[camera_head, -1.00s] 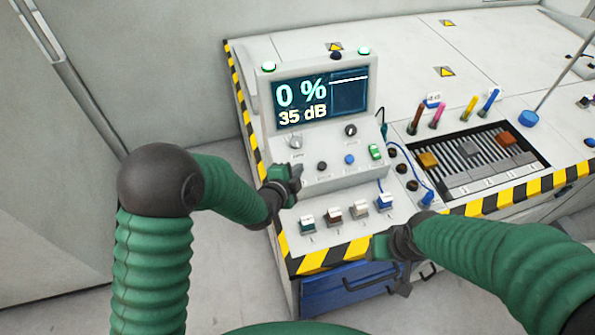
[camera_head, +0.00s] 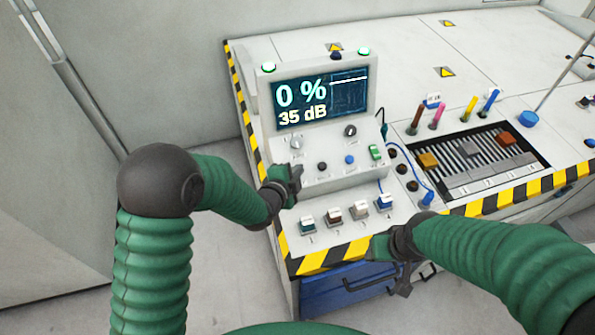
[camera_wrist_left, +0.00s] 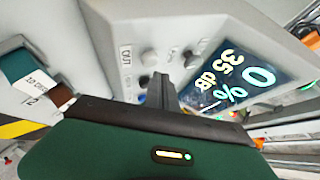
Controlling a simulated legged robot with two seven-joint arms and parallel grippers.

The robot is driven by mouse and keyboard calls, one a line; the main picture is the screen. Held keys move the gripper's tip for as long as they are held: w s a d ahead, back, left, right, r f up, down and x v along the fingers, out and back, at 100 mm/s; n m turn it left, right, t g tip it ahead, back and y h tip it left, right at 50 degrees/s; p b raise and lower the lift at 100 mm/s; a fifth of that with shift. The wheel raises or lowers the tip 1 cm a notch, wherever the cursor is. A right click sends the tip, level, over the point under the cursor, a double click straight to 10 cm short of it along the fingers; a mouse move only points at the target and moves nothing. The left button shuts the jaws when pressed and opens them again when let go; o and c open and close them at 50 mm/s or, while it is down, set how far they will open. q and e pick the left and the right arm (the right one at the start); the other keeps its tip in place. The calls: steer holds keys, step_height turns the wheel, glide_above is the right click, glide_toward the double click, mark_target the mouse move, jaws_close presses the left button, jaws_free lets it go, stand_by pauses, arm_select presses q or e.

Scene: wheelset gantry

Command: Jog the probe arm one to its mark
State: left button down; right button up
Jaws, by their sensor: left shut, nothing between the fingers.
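A row of coloured rocker switches stands on the console's front ledge. The leftmost is a teal-and-white switch (camera_head: 307,224), also at the left edge of the left wrist view (camera_wrist_left: 16,64). Beside it are a brown-and-white switch (camera_head: 333,214), a third switch and a blue-and-white switch (camera_head: 384,203). My left gripper (camera_head: 294,172) is shut and empty, above and behind the teal switch, near the panel's left side. Its dark fingers (camera_wrist_left: 162,92) point at the panel in the wrist view. My right gripper (camera_head: 395,262) hangs by the striped front edge; its jaw state is unclear. I cannot identify the probe arm itself.
The screen (camera_head: 318,98) reads 0 % and 35 dB. Knobs and buttons, including a blue button (camera_head: 350,160), sit below it. A blue cable (camera_head: 408,163) loops between console and tray. A blue drawer (camera_head: 345,288) is below.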

arm_select(q)
steer(key=shift+f, duration=0.1)
stand_by(0.5)
steer(key=shift+w+f+b, duration=0.15)
steer(key=shift+f+b, duration=0.05)
steer(key=shift+b, duration=0.2)
steer(key=shift+w+a+f+b, duration=0.15)
steer(key=shift+w+f+b, duration=0.05)
steer(key=shift+f+b, duration=0.3)
stand_by(0.5)
stand_by(3.8)
steer(key=shift+s+r+p, duration=0.2)
steer(key=shift+r+p, duration=0.1)
steer(key=shift+r, duration=0.15)
steer(key=shift+s+r+p, duration=0.2)
steer(key=shift+r+p, duration=0.1)
steer(key=shift+r, duration=0.15)
steer(key=shift+s+d+r+p, duration=0.2)
steer(key=shift+r+p, duration=0.25)
steer(key=shift+r, duration=0.15)
steer(key=r, duration=0.1)
steer(key=s+r+p, duration=0.1)
steer(key=r+p, duration=0.1)
steer(key=shift+s+d+r, duration=0.15)
steer(key=shift+s+d, duration=0.1)
steer(key=shift+s, duration=0.05)
